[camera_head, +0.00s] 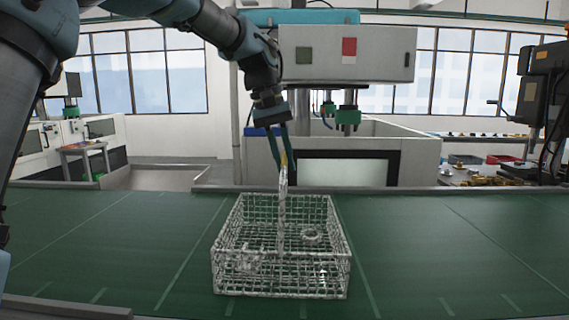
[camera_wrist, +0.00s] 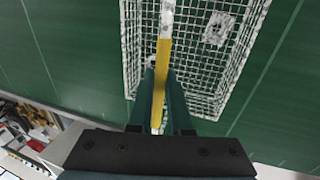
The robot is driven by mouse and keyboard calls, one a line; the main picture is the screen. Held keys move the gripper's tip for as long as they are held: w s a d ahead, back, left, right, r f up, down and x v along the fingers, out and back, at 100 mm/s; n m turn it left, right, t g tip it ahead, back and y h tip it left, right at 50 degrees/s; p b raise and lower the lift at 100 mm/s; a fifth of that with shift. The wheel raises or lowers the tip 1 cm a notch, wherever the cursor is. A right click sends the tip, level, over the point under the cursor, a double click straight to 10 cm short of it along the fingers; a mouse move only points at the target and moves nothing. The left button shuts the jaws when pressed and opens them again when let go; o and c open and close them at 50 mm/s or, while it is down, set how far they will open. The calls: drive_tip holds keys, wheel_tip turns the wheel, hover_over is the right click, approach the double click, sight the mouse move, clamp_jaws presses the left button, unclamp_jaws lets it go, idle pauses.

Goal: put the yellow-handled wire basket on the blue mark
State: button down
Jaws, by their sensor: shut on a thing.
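The wire basket (camera_head: 281,291) is a pale, rectangular mesh box in the middle of the green surface, with a tall handle whose top grip is yellow (camera_wrist: 163,52). It looks level. I cannot tell whether its base touches the surface. A few small metal parts, including a ring (camera_head: 312,235), lie inside it. My gripper (camera_head: 284,164) points down above the basket and is shut on the yellow part of the handle. In the wrist view, both fingers (camera_wrist: 161,80) flank the yellow grip. I see no blue mark in either view.
The green surface (camera_head: 110,245) is clear to the left and right of the basket. A low grey rail (camera_head: 400,189) runs along its far edge. Behind it stands a large machine (camera_head: 346,55) with a tank front. A bench with loose parts (camera_head: 478,178) is at the right.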

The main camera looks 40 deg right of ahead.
drive_tip(key=shift+f, duration=0.45)
drive_tip(key=c, duration=0.8)
unclamp_jaws()
drive_tip(key=shift+c, duration=0.2)
drive_tip(key=v, duration=1.2)
drive_tip(key=shift+b, duration=0.45)
drive_tip(key=shift+s, duration=0.1)
